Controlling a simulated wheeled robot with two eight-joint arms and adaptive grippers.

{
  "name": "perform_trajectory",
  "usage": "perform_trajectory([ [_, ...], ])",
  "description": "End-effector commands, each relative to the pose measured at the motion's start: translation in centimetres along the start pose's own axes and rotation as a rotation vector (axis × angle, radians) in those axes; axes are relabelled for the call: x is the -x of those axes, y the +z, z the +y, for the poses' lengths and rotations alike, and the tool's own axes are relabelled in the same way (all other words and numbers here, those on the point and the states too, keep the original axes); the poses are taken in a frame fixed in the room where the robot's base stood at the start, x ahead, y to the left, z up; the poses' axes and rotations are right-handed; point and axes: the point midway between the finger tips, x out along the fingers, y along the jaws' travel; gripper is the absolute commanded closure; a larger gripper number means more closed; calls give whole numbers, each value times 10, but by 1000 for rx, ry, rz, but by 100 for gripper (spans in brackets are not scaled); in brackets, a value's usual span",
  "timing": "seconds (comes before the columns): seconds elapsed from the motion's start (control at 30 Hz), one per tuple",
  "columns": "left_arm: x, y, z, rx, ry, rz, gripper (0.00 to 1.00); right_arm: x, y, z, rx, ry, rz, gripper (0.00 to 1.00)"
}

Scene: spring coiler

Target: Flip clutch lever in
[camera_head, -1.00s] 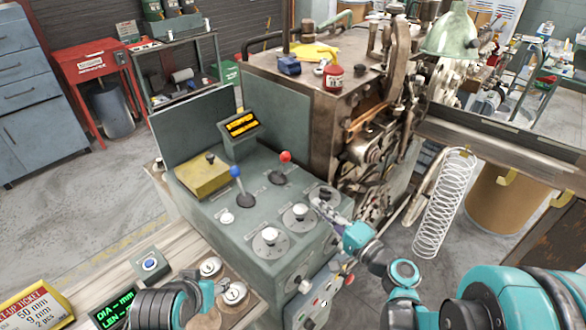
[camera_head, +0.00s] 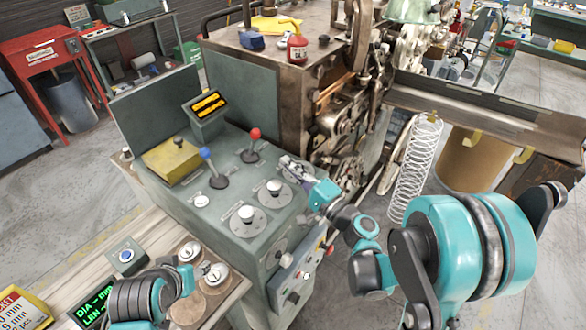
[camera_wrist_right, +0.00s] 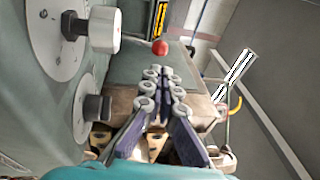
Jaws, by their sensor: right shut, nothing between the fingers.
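A lever with a red ball knob (camera_head: 254,133) and a lever with a blue knob (camera_head: 206,153) stand on the green-grey control panel (camera_head: 225,262). I cannot tell from the pictures which is the clutch lever. My right gripper (camera_head: 287,162) is shut and empty, just right of the red-knobbed lever and apart from it in the head view. In the right wrist view, the red knob (camera_wrist_right: 159,47) shows just beyond my fingertips (camera_wrist_right: 163,78); its shaft is hard to make out.
White-capped dials (camera_head: 247,213) sit on the panel in front of my right gripper; two dials fill the left of the wrist view. A yellow box (camera_head: 170,160) and lit display (camera_head: 207,105) stand behind. The coiling machine (camera_head: 268,80) rises beyond; a wire spring (camera_head: 415,165) hangs right.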

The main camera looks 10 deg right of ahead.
Motion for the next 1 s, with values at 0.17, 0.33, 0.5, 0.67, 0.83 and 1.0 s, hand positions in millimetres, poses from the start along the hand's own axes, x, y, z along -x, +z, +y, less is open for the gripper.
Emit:
perform_trajectory([
  [0.17, -5, 3, 0, 0, 0, 0, 48, -40, 2, 2, 0, 1, -4, 100],
  [0.33, -9, 7, 0, 0, 0, 0, 48, -71, 1, 2, -1, 0, -3, 100],
  [0.5, -12, 9, 0, 0, 0, 0, 48, -90, 1, 1, 0, 1, -1, 100],
  [0.67, -13, 9, 0, 0, 0, 0, 48, -96, 0, 0, 0, 2, 0, 100],
  [0.83, -13, 9, 0, 0, 0, 0, 48, -96, 0, 0, 0, 2, 0, 100],
  [1.0, -12, 9, 0, 0, 0, 0, 48, -96, 0, 0, 0, 3, 0, 100],
])
